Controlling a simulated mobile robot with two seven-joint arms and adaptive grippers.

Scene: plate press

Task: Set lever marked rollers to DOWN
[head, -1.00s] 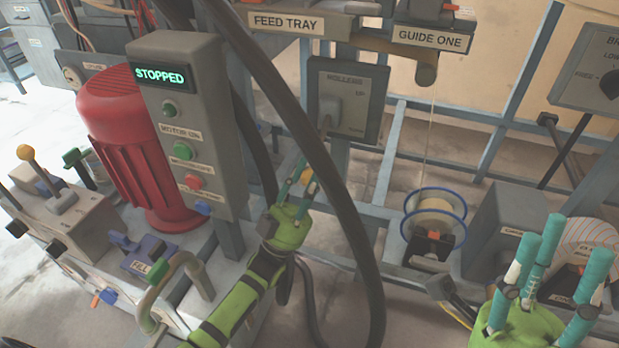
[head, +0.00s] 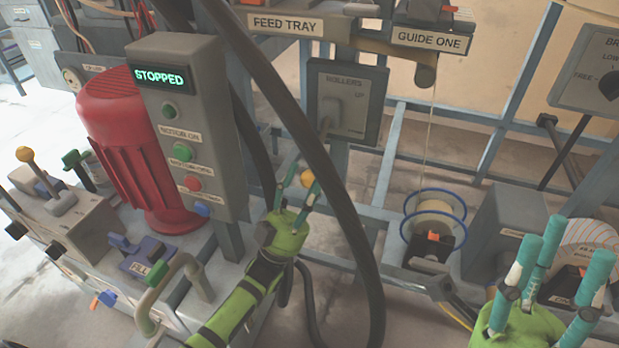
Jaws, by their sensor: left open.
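A shaft runs down from the hub and passes behind a black hose. A yellow ball (head: 308,177), which looks like the lever's knob, shows below it. My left gripper (head: 301,181) is open, with its teal fingers around or just in front of the ball; I cannot tell if they touch it. My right gripper (head: 560,258) is open and empty at the lower right, far from the panel.
The thick black hose (head: 325,180) hangs across the lever and close to my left gripper. A control box (head: 187,130) reading STOPPED and a red motor (head: 135,150) stand to the left. A blue-rimmed spool (head: 436,215) with a thread lies to the right.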

